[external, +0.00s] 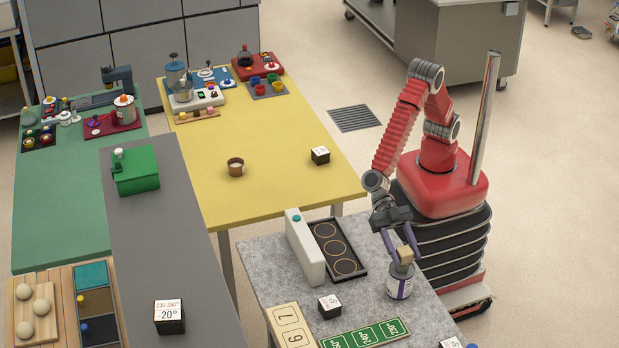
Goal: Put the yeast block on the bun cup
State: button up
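A small tan block (405,253), which looks like the yeast block, is at the top of a white and purple jar (399,284) on the grey speckled table. My gripper (406,259) points down at it, with one purple finger on each side of the block. The fingertips are at the block's sides, but I cannot tell whether they press on it. I also cannot tell whether the block rests on the jar or hangs just above it. A small brown cup (236,168) with a pale top, which looks like the bun cup, stands upright on the yellow table, up and left of my gripper.
A black tray with rings (338,249) and a white upright panel (305,247) lie left of my gripper. Dark label cubes stand on the yellow table (320,155) and grey table (329,306). The yellow table is clear around the cup; appliances fill its far end.

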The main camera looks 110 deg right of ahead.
jog(key=shift+o, duration=0.8)
jog(key=shift+r, duration=0.15)
jog(key=v, duration=1.2)
